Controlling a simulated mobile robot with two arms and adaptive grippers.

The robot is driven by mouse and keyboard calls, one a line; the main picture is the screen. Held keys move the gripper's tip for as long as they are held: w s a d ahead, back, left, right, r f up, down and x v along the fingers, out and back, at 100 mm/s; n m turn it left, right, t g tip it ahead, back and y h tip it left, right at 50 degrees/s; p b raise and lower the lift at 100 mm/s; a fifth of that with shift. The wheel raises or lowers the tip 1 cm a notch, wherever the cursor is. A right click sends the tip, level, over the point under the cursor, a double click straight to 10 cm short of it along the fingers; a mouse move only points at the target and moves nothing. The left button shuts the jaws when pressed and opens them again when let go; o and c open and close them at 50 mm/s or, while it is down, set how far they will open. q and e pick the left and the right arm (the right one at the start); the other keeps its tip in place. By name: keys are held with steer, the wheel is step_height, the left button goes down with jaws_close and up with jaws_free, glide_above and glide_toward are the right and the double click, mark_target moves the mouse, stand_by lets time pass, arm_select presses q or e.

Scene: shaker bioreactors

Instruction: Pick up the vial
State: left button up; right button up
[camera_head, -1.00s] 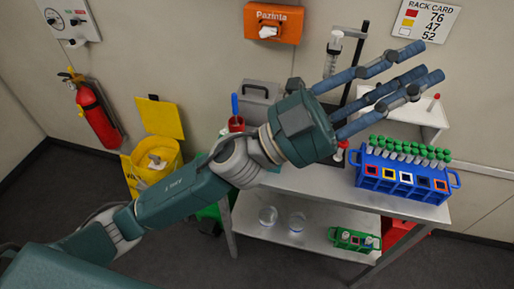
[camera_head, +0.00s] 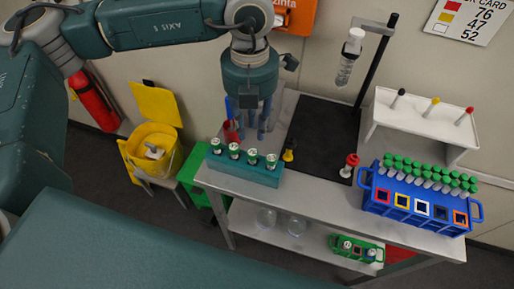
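Several vials (camera_head: 234,151) with pale tops stand upright in a teal rack (camera_head: 240,172) at the bench's front left edge. More vials (camera_head: 347,245) sit in a small green rack (camera_head: 338,249) on the lower shelf. Which vial is meant cannot be told. My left gripper (camera_head: 256,134) points down just behind the teal rack, beside a red cup (camera_head: 231,133). Its dark blue fingers hang straight with gaps between them, and nothing shows in them. Their tips are apart from the vials in the picture. My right gripper is out of view.
A blue rack (camera_head: 413,213) with green-capped tubes fills the bench's right end. A stand (camera_head: 377,60) holding a clear tube rises behind. A white shelf (camera_head: 420,122) stands back right. Small yellow-and-black and red pieces stand on the bench between the racks.

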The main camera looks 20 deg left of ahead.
mark_target(252, 152)
arm_select(q)
steer(key=s+f, duration=0.1)
steer(key=f+p, duration=0.1)
steer(key=f, duration=0.1)
steer(key=shift+s+f, duration=0.1)
steer(key=shift+s, duration=0.3)
steer(key=shift+w+f, duration=0.15)
steer(key=shift+f, duration=0.2)
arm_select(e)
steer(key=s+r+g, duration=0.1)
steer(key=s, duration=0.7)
arm_select(q)
steer(key=f+p, duration=0.3)
steer(key=f, duration=0.1)
steer(key=shift+w+d+f, duration=0.1)
steer(key=shift+w+d, duration=0.1)
steer(key=shift+w, duration=0.05)
steer(key=shift+f+p, duration=0.3)
steer(key=shift+f, duration=0.3)
steer(key=c, duration=0.5)
steer(key=shift+c, duration=0.2)
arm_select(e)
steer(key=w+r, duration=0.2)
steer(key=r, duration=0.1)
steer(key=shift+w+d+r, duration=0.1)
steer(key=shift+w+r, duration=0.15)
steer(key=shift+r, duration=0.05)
